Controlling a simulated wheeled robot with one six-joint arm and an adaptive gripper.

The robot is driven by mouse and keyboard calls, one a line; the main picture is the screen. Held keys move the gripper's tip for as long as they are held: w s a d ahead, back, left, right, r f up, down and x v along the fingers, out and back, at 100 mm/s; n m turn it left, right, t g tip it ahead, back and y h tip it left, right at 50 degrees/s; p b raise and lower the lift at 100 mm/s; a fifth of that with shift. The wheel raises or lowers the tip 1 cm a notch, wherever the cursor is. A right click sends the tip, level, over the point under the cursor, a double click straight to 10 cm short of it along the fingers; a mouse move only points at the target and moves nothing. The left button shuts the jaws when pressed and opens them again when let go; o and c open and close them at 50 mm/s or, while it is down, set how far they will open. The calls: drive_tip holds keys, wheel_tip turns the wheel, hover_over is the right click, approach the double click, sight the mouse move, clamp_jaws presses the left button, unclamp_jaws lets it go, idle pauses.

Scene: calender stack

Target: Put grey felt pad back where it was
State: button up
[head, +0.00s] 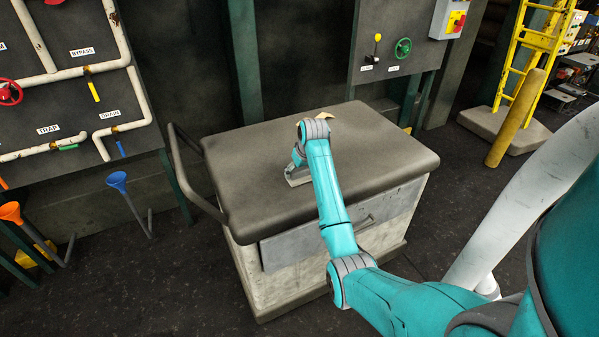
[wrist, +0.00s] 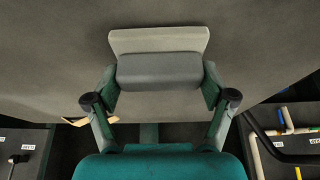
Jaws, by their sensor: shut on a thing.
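My gripper (wrist: 162,88) is shut on a grey block-shaped thing, which I take to be the grey felt pad (wrist: 158,70). One finger lies on each side of it in the wrist view. The pad has a darker grey face and a lighter grey face or layer beyond it; I cannot tell which. In the head view my gripper (head: 296,167) is low over the left-middle of the cart's dark top (head: 375,150), mostly hidden by my arm. A grey edge, likely the pad (head: 298,180), shows below it. I cannot tell whether it touches the top.
A tan piece (head: 323,116) lies near the cart top's back edge, partly behind my arm. The cart has a bent handle (head: 190,180) at left and a drawer (head: 345,222) in front. The right part of the top is clear. A panel with pipes (head: 60,75) stands at left.

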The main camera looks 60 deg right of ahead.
drive_tip(key=shift+f, duration=0.25)
drive_tip(key=shift+f, duration=0.1)
drive_tip(key=o, duration=1.1)
drive_tip(key=shift+c, duration=0.2)
drive_tip(key=v, duration=1.2)
drive_tip(key=shift+s, duration=0.1)
